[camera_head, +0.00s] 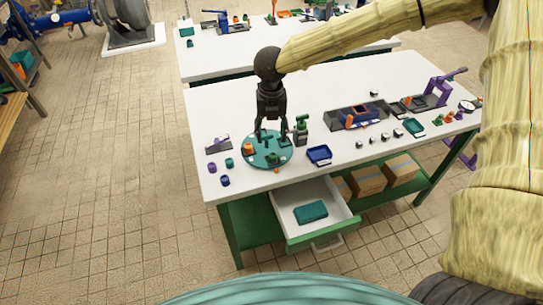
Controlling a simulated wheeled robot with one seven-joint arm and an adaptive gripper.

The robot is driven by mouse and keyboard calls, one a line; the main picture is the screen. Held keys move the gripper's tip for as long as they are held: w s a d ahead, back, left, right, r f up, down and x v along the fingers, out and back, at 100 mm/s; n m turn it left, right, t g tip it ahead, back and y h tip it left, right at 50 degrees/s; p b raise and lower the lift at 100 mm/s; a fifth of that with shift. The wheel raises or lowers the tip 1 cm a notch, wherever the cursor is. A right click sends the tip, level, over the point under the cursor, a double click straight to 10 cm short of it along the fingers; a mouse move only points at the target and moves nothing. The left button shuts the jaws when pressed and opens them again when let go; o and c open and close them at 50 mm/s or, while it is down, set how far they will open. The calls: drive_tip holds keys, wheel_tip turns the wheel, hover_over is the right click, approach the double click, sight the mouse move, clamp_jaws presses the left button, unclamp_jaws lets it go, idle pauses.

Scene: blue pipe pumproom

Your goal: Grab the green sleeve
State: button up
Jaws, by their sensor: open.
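My gripper (271,134) points down with its fingers apart, above a round teal plate (285,161) on the near white workbench. Small parts stand on the plate, including an orange piece (248,148) and dark green pieces partly hidden by the fingers. A small green cylinder (229,162), which looks like a sleeve, stands on the bench just left of the plate, apart from my gripper. I cannot tell whether this or a green piece on the plate is the green sleeve. Nothing is visibly held.
A purple cylinder (211,168) and a blue one (225,181) stand near the green cylinder. A dark green device (301,130) and a blue tray (319,155) are right of the plate. An open drawer (345,221) juts out below, holding a teal box (311,212).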

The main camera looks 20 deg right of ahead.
hover_over(273, 155)
wheel_tip(273, 155, down, 4)
drive_tip(key=shift+w+f+p, duration=0.1)
drive_tip(key=shift+f+p, duration=0.05)
drive_tip(key=shift+p, duration=0.2)
drive_tip(key=shift+f+p, duration=0.35)
drive_tip(key=shift+f, duration=0.35)
drive_tip(key=shift+f+p, duration=0.65)
drive_tip(key=shift+f, duration=1.4)
clamp_jaws()
